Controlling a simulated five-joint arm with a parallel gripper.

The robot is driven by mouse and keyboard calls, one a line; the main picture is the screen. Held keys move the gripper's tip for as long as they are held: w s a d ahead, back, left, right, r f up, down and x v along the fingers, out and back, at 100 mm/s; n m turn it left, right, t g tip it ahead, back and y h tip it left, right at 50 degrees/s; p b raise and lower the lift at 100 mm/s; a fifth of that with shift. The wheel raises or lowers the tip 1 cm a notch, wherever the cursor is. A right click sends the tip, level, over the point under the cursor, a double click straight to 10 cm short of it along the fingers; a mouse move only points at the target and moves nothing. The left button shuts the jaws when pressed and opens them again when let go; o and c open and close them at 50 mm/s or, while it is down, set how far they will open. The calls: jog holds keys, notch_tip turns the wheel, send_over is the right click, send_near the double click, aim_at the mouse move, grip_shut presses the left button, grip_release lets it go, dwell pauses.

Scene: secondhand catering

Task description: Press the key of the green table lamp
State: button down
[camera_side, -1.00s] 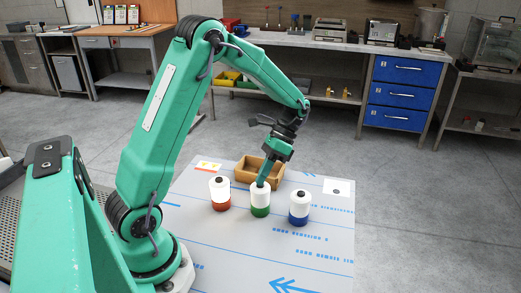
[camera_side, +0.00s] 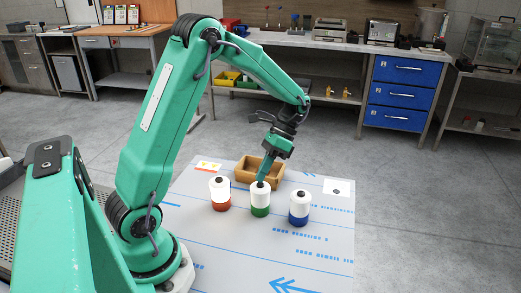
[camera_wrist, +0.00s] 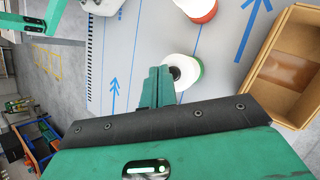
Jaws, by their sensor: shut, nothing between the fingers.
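The green table lamp (camera_side: 260,203) stands upright on the table, with a white top and a green base. Its dark key shows beside my fingertips in the wrist view (camera_wrist: 175,73). My gripper (camera_side: 262,180) is shut and empty, with its tip at the top of the green lamp. I cannot tell whether the tip touches the key. The red lamp (camera_side: 220,204) stands to the left and the blue lamp (camera_side: 299,217) to the right, each with a dark key on top.
An open brown box (camera_side: 243,174) stands just behind the green lamp. A white card (camera_side: 337,188) with a dark dot lies at the right, and a card with orange marks (camera_side: 208,167) at the left. The front of the table (camera_side: 240,255) is clear.

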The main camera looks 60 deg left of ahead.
aim_at(263, 183)
jog(key=shift+r, duration=0.15)
notch_tip(263, 183, up, 6)
jog(key=shift+f, duration=0.1)
dwell(0.6)
